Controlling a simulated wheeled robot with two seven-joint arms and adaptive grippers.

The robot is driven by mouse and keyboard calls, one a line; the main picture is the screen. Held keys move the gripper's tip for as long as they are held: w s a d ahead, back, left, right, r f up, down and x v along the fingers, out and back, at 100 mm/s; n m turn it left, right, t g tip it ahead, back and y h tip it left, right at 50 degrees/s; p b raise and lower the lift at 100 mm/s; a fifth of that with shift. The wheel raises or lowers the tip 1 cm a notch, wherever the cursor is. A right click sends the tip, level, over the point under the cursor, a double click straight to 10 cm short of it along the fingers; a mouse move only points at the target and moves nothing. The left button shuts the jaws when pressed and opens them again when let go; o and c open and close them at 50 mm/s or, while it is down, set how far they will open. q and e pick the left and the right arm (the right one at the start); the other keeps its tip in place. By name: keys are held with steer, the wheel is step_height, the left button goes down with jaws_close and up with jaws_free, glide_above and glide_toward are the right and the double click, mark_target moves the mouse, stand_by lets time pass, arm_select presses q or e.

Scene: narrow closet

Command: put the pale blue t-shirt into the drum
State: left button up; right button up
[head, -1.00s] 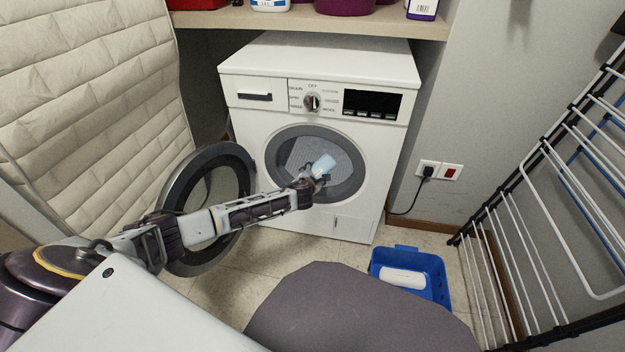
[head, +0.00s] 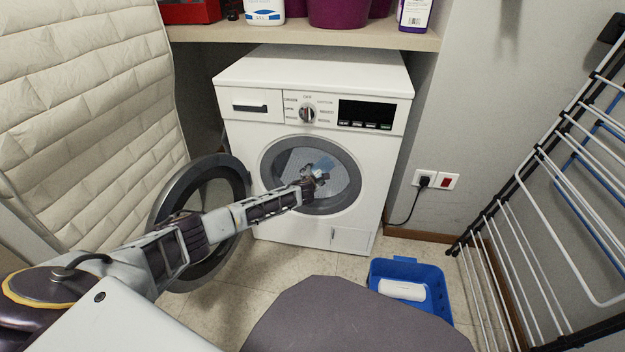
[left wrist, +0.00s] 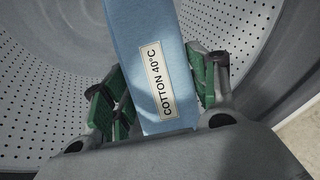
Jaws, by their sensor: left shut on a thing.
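The pale blue t-shirt (left wrist: 145,28) is a folded block with a label reading "COTTON 40°C". My left gripper (left wrist: 157,88) is shut on it, with green pads on either side. In the head view my left gripper (head: 318,178) is at the washing machine's round opening, the t-shirt (head: 325,163) showing small and partly hidden at its tip. The drum (left wrist: 45,75) has perforated grey walls, which surround the gripper and t-shirt in the left wrist view. The washing machine (head: 240,135) stands with its door (head: 165,205) open to the left. My right gripper is not in view.
A blue basket (head: 440,305) with a white item in it stands on the floor at the right. A drying rack (head: 520,215) leans along the right side. A quilted beige panel (head: 85,110) stands at the left. A shelf (head: 300,35) with bottles is above the machine.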

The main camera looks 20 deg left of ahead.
arm_select(q)
steer(key=shift+w+a+f, duration=0.15)
steer(key=shift+w+a, duration=0.1)
steer(key=shift+w, duration=0.7)
steer(key=shift+w+a+f, duration=0.2)
steer(key=shift+w, duration=0.75)
steer(key=shift+w+a+f, duration=0.15)
steer(key=shift+w+a, duration=0.1)
steer(key=shift+w, duration=0.7)
steer(key=o, duration=1.2)
steer(key=shift+c, duration=0.2)
